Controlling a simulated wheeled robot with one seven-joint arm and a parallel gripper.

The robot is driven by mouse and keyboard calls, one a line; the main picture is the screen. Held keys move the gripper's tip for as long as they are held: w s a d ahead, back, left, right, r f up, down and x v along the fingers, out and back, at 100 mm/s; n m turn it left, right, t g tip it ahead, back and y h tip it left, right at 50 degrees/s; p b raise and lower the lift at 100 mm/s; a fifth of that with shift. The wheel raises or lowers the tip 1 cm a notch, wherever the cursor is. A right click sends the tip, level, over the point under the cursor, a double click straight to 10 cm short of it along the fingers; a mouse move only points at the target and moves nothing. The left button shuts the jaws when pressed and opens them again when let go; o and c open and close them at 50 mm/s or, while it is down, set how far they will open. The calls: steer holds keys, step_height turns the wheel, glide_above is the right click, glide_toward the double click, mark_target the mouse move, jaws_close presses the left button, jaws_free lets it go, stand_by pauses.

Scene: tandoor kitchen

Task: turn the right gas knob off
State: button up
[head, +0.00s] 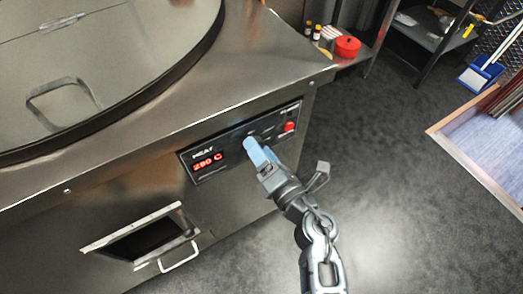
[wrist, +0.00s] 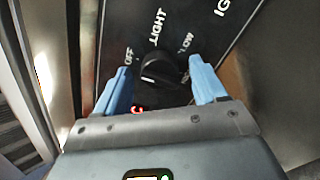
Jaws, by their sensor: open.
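A black control knob (wrist: 161,70) sits on the dark panel in the wrist view, ringed by white labels such as OFF, LIGHT and LOW. A short white mark shows on its lower part; I cannot tell exactly which label it points to. My gripper (wrist: 160,65) is open, its two blue fingers on either side of the knob, with a gap visible at each side. In the head view my gripper (head: 252,146) is at the middle of the control panel (head: 186,157) and hides the knob. Only one knob shows, so I cannot confirm it is the right one.
The panel has a red display (head: 207,162) reading about 290 C and a red button (head: 289,127) at its right. Below are a dark opening (head: 150,240) and a handle (head: 180,258). A red pot (head: 347,46) stands on a shelf.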

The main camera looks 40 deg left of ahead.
steer(key=shift+d, duration=0.15)
steer(key=v, duration=0.7)
steer(key=shift+d+p, duration=0.3)
steer(key=shift+p, duration=0.05)
steer(key=shift+s, duration=0.1)
